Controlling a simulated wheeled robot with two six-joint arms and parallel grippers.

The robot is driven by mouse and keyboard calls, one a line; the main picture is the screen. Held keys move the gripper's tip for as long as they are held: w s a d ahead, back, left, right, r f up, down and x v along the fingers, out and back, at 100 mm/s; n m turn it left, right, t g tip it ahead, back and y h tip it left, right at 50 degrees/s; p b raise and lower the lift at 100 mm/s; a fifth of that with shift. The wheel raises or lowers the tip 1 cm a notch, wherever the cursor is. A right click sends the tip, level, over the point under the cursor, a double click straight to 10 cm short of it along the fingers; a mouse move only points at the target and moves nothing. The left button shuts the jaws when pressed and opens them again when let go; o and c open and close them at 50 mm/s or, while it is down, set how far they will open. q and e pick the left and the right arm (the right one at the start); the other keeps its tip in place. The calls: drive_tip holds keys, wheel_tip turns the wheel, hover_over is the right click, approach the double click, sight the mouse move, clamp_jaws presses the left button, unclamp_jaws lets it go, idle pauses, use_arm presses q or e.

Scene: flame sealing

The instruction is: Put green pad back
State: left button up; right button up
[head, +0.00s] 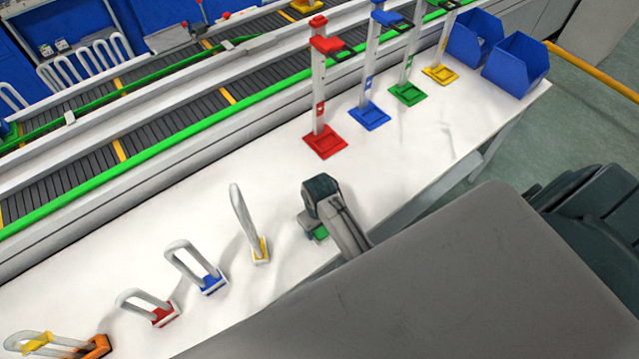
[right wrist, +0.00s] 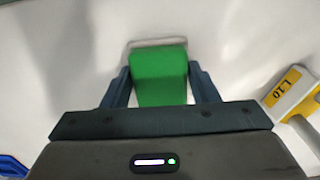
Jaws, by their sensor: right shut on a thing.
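In the right wrist view, the green pad (right wrist: 160,72) sits between the two fingers of my right gripper (right wrist: 161,88), which is shut on it. A pale edge shows at the pad's far end. In the head view my right gripper (head: 318,228) is low over the white table's front part, with only a bit of the green pad (head: 320,233) showing beneath it. The green stand (head: 407,94) is at the upper right, between the blue stand (head: 367,115) and the yellow stand (head: 440,73). My left gripper does not show.
A red stand (head: 325,142) and blue bins (head: 516,65) are farther back. A conveyor (head: 150,120) runs behind. The middle table is clear.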

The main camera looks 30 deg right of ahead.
drive_tip(key=o, duration=1)
drive_tip(key=shift+f, duration=0.1)
drive_tip(key=shift+c, duration=0.2)
wheel_tip(320, 180, up, 9)
drive_tip(key=b, duration=0.3)
drive_tip(key=shift+w, duration=0.1)
wheel_tip(320, 180, up, 3)
drive_tip(key=shift+r+p, duration=0.15)
drive_tip(key=shift+p, duration=0.15)
